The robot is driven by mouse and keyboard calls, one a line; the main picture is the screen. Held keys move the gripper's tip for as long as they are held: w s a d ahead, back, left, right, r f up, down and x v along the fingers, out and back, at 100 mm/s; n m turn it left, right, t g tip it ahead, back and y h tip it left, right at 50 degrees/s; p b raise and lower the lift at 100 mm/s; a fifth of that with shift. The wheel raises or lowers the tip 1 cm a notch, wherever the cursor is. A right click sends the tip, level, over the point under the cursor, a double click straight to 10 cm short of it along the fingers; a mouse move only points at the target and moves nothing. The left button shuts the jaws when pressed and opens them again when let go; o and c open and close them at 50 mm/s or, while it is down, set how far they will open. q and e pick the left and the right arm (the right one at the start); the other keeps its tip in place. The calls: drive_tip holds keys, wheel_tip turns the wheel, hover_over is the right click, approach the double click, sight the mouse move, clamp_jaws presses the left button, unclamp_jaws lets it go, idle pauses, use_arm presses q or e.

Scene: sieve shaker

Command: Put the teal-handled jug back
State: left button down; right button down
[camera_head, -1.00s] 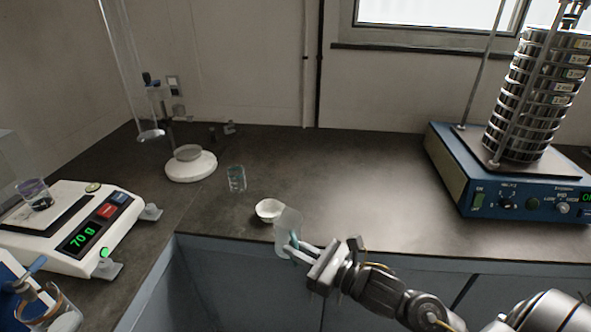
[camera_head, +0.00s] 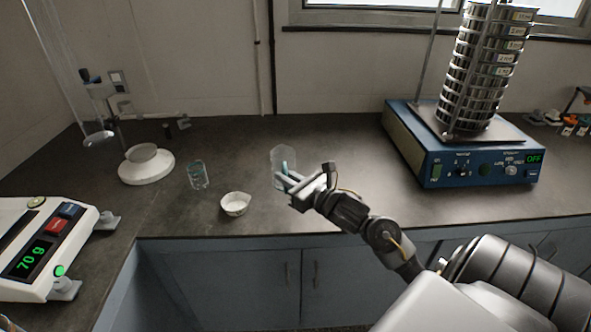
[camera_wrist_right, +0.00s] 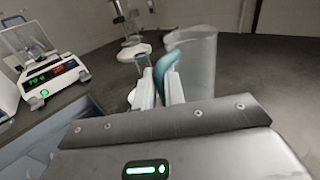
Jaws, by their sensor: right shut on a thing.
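The teal-handled jug (camera_head: 283,160) is a translucent, frosted cup, upright at the counter's middle. My right gripper (camera_head: 285,179) is shut on its teal handle, in front of the jug's body. In the right wrist view the jug (camera_wrist_right: 196,62) shows right of the fingers, with the teal handle between the fingertips of my right gripper (camera_wrist_right: 160,88). I cannot tell whether its base touches the counter. My left gripper is not in view.
A white bowl (camera_head: 235,204) and a glass beaker (camera_head: 198,175) stand left of the jug. The blue sieve shaker (camera_head: 470,165) stands at right. A balance (camera_head: 45,240) reading 70 g is at left. Open counter lies between jug and shaker.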

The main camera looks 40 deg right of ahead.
sight(290, 170)
drive_tip(key=d, duration=0.2)
drive_tip(key=d+r+m+h, duration=0.1)
drive_tip(key=shift+w+d, duration=0.3)
drive_tip(key=shift+w, duration=0.1)
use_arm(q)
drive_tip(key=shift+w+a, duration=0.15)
use_arm(e)
drive_tip(key=shift+f, duration=0.1)
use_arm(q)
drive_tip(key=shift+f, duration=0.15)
use_arm(e)
drive_tip(key=shift+f, duration=0.1)
